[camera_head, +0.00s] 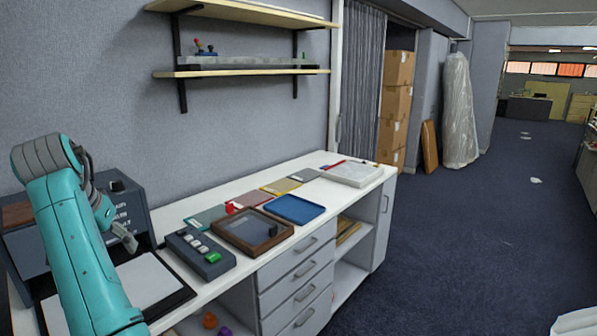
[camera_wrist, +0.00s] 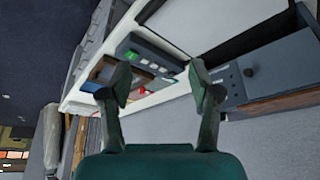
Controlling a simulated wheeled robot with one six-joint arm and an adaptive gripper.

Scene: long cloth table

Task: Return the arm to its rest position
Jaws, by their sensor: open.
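My teal arm (camera_head: 75,240) rises at the left of the head view, bent at its top joint. My gripper (camera_head: 125,237) hangs in the air above the left part of the white table, near a dark box with knobs. In the wrist view my gripper (camera_wrist: 160,88) shows two dark fingers spread apart. Nothing is between them.
The dark knobbed box (camera_head: 122,208) stands close behind my gripper. A button box (camera_head: 200,252) with a green button, a brown-framed tray (camera_head: 252,230) and a blue tray (camera_head: 294,208) lie to the right. Shelves (camera_head: 245,73) hang on the wall.

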